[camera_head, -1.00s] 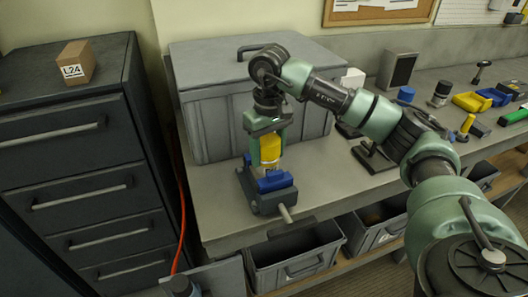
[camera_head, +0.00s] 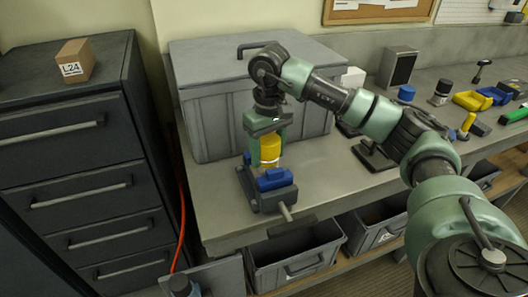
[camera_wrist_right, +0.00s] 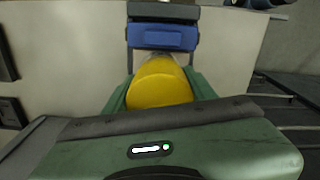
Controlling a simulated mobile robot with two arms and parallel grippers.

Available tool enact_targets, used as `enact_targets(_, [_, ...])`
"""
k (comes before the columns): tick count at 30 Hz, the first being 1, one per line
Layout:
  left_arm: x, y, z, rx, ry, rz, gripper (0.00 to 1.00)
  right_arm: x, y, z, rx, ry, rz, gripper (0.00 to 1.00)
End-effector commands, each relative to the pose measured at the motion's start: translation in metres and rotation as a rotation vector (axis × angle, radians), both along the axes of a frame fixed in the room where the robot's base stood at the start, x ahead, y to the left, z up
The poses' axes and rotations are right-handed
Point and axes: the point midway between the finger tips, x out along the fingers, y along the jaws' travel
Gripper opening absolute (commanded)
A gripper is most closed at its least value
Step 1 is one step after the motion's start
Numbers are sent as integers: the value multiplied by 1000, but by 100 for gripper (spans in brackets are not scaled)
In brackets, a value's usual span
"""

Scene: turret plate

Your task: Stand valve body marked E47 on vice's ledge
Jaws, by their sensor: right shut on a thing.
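The valve body (camera_head: 270,149) is a yellow cylinder with a paler lower part. My right gripper (camera_head: 268,140) is shut on it and holds it upright at the vice. The vice (camera_head: 262,200) has a dark grey base and blue jaws, and stands near the bench's front left corner. In the right wrist view the yellow top (camera_wrist_right: 160,84) sits between my green fingers, with the blue vice jaw (camera_wrist_right: 163,37) beyond it. Whether its foot touches the ledge cannot be told, and no E47 mark is readable. My left gripper is not in view.
A large grey lidded case (camera_head: 215,115) stands close behind the vice. The vice handle (camera_head: 286,212) sticks out at the bench front. A box marked L24 (camera_head: 75,62) sits on the dark cabinet at left.

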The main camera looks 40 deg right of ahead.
Motion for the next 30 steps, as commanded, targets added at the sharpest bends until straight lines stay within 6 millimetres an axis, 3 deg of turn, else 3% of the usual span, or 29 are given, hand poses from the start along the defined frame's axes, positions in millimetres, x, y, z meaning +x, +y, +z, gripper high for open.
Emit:
enact_targets(3, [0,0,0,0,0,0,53,0,0,1,0,-2,0,0])
enact_targets(4, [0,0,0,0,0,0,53,0,0,1,0,-2,0,58])
enact_targets(6, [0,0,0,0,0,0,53,0,0,1,0,-1,0,78])
enact_targets(7, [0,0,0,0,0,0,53,0,0,1,0,-1,0,81])
enact_targets(19, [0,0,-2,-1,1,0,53,0,0,5,-1,1,0,81])
enact_targets(30, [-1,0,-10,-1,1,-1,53,0,1,68,-2,-4,-1,81])
